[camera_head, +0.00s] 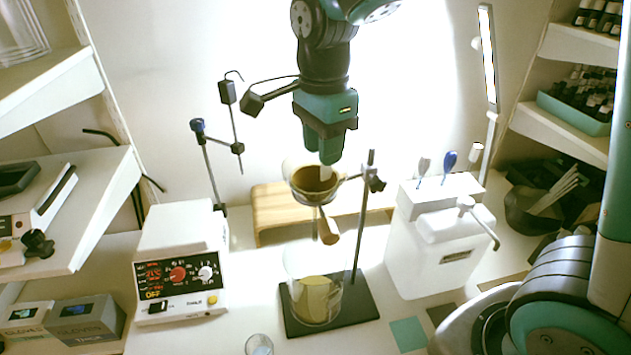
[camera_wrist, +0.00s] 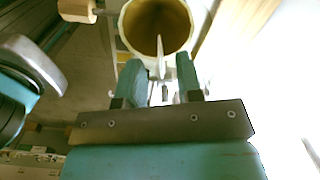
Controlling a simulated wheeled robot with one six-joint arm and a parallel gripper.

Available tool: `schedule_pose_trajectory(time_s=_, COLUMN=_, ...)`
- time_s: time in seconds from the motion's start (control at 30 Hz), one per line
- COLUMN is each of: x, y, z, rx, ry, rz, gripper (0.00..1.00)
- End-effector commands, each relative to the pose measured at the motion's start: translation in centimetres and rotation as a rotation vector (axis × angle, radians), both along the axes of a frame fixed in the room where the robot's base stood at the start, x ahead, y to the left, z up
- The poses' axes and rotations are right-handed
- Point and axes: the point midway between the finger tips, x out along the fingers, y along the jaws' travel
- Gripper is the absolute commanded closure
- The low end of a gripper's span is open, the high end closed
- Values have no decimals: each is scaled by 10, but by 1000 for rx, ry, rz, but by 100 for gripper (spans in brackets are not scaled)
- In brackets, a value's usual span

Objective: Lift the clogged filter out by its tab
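The clogged filter (camera_head: 314,181) is a brown cone seated in a glass funnel (camera_head: 299,199) on the ring stand. In the wrist view the filter (camera_wrist: 152,22) shows its yellow-brown inside at the top. Its pale tab (camera_wrist: 160,58) stands up at the near rim and points toward my gripper. My gripper (camera_wrist: 160,80) is open, with its two teal fingers apart on either side of the tab's line. In the head view my gripper (camera_head: 326,158) hangs just above the filter, pointing down, with the tab below the fingertips. I cannot tell whether either finger touches the tab.
A beaker (camera_head: 316,300) with yellow liquid stands under the funnel on the stand's dark base (camera_head: 355,310). The stand's rod (camera_head: 362,225) is close on the right. A hotplate-like box (camera_head: 180,265) is left, a white dispenser (camera_head: 435,245) right. A small glass (camera_head: 259,345) stands in front.

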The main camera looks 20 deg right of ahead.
Motion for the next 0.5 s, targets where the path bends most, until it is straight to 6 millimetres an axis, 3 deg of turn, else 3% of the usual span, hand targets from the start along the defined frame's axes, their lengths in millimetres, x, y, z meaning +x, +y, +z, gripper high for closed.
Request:
schedule_pose_trajectory(time_s=0.2, x=-1, y=-1, z=-27, rx=0, ry=2, rz=-1, gripper=67)
schedule_pose_trajectory(time_s=0.47, x=-1, y=-1, z=-30, rx=0, ry=-1, rz=-2, gripper=67)
schedule_pose_trajectory(time_s=0.5, x=-1, y=-1, z=-30, rx=0, ry=-1, rz=-2, gripper=76)
